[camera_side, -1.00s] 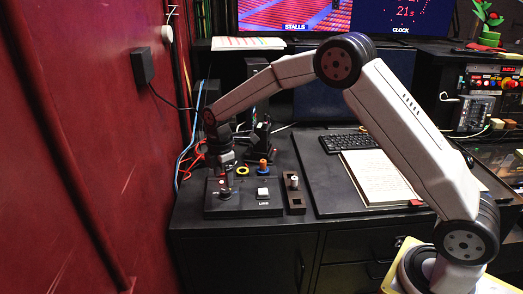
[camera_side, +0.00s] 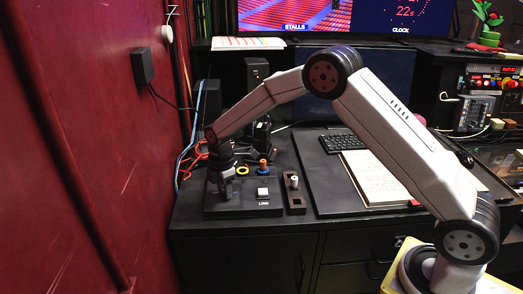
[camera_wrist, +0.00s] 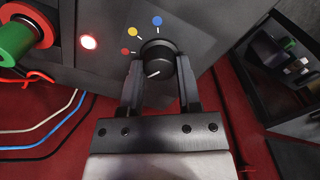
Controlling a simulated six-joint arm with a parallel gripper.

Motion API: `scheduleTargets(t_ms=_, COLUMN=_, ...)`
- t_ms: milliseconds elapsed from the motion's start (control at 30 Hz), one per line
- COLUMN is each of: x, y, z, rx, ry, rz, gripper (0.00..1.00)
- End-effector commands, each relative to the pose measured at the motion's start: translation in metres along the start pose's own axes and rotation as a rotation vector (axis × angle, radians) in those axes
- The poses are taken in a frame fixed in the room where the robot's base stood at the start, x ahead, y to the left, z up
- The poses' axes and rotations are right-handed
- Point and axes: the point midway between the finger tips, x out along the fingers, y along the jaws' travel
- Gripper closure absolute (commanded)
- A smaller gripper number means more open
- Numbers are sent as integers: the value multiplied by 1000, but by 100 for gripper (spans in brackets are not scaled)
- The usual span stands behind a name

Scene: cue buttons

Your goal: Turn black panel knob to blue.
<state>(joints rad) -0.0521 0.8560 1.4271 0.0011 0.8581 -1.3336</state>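The black panel knob (camera_wrist: 158,62) is in the wrist view, with a white pointer line on its face aimed left and a little down. A red dot (camera_wrist: 125,51), a yellow dot (camera_wrist: 132,31) and a blue dot (camera_wrist: 157,20) lie in an arc beside it. The pointer sits below the red dot and away from blue. My gripper (camera_wrist: 160,70) has one finger on each side of the knob; whether they press on it cannot be told. In the side view my gripper (camera_side: 221,186) is over the left part of the black panel (camera_side: 248,208) and hides the knob.
A white button (camera_side: 262,193) is on the panel's right. A block with a peg (camera_side: 294,198) stands beside it. The red wall (camera_side: 90,150) is close on the left.

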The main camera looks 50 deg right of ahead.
Motion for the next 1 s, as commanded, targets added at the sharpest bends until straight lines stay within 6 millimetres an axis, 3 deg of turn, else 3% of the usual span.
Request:
scheduleTargets(t_ms=533, x=0, y=0, z=0, rx=73, ry=-1, rz=0, gripper=100)
scheduleTargets(t_ms=1000, x=0, y=1, z=1, rx=422, ry=-2, rz=0, gripper=100)
